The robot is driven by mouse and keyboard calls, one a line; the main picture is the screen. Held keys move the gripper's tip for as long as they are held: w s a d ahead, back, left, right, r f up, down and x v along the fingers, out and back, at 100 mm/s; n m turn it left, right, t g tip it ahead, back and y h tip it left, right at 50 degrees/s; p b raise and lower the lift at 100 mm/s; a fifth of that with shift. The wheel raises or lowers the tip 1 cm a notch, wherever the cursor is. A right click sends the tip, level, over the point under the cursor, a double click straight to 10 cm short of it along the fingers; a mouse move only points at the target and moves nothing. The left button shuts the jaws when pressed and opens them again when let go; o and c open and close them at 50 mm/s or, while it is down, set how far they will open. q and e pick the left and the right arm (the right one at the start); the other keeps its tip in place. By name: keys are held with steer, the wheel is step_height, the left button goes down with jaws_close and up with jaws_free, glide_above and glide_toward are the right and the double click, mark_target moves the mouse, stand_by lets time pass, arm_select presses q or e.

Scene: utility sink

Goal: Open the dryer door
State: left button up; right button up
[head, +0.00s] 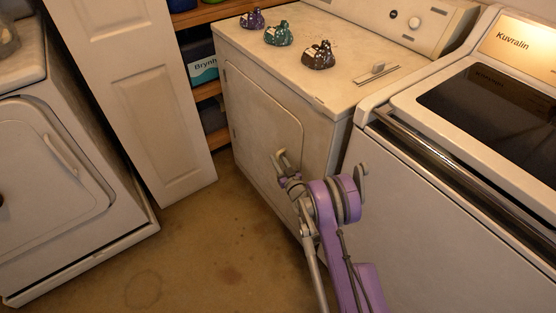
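A white dryer (318,113) stands at the centre, with a shut, flat front door (258,105) that has rounded corners. My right gripper (281,158) is in front of the door's lower right part, close to its right edge. Pale parts show at its tip, but they are too small to tell fingers from a handle, or whether they touch the door. The purple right arm hides the lower right of the dryer front. My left gripper is not in view.
A top-loading machine (440,175) with a dark glass lid stands close on the right. A white front-door machine (60,165) and a panelled door (165,115) stand left. Brown floor (195,255) before the dryer is clear.

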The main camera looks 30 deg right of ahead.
steer(key=shift+c, duration=0.3)
jaws_close()
stand_by(1.1)
